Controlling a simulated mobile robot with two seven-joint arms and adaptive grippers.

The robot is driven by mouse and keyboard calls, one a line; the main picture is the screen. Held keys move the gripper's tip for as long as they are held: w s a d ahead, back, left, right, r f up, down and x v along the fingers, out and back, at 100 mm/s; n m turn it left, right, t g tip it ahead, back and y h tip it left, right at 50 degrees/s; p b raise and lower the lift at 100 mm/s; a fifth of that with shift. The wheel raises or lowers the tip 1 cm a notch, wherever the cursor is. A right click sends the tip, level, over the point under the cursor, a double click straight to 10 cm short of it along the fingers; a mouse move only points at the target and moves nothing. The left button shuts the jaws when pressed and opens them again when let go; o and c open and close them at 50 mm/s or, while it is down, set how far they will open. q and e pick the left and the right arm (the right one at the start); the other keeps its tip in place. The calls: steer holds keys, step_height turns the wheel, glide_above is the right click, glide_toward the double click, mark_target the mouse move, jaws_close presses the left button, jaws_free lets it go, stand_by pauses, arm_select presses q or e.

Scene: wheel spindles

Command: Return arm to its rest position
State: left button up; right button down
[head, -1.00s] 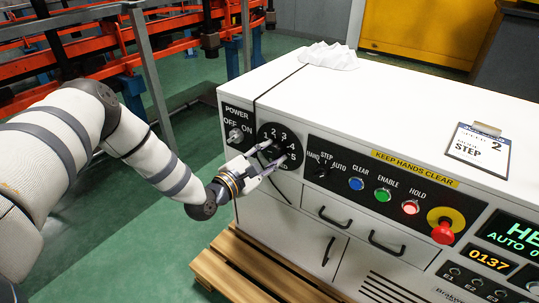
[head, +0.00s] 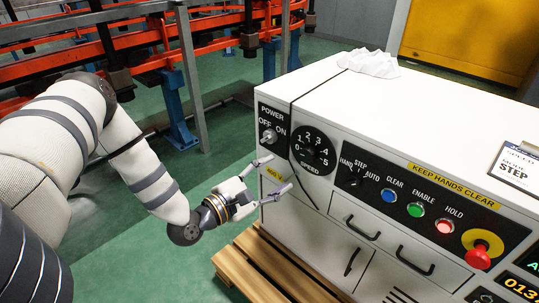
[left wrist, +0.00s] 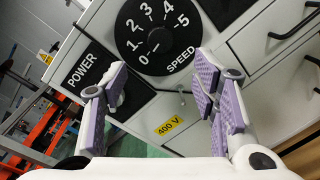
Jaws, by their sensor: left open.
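My left gripper (head: 268,178) is open and empty in the head view, in front of the white cabinet's left end, below the power switch (head: 268,136) and the speed dial (head: 313,150). In the left wrist view its purple-padded fingers (left wrist: 160,100) are spread apart, with the speed dial (left wrist: 157,32) beyond them and the yellow 400 V label (left wrist: 170,127) showing between them. The fingers appear clear of the dial; whether they touch the panel I cannot tell. My right gripper is not in view.
The white cabinet (head: 440,115) carries buttons, a red emergency stop (head: 482,248) and drawers with black handles. A crumpled white cloth (head: 368,62) and a clipboard (head: 518,167) lie on top. A wooden pallet (head: 262,265) is underneath. Orange racks (head: 90,55) stand behind; green floor lies between.

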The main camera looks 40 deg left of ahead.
arm_select(q)
steer(key=shift+s, duration=0.7)
steer(key=s+d+f+m+g+h+p, duration=0.1)
steer(key=s+d+f+m+g+p, duration=0.2)
steer(key=s+d+f+m+g, duration=0.35)
steer(key=s+d+f+m+g+h+p, duration=0.25)
steer(key=s+d+m+g, duration=0.25)
steer(key=s+d+m, duration=0.35)
steer(key=s+r+m+g+y+p, duration=0.1)
steer(key=s+m+g, duration=0.2)
steer(key=s, duration=0.5)
steer(key=s+a+r+m+g+y+p, duration=0.1)
steer(key=s+m, duration=0.3)
steer(key=s, duration=0.4)
steer(key=s+a+r+m+g+y+p, duration=0.1)
steer(key=s+m+g, duration=0.3)
steer(key=s, duration=0.4)
steer(key=shift+r+g+y+p, duration=0.35)
steer(key=shift+y+p, duration=0.5)
steer(key=shift+p, duration=0.05)
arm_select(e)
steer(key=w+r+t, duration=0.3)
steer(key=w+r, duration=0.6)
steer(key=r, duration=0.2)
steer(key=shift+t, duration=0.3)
arm_select(q)
steer(key=shift+a, duration=0.1)
steer(key=shift+c, duration=0.4)
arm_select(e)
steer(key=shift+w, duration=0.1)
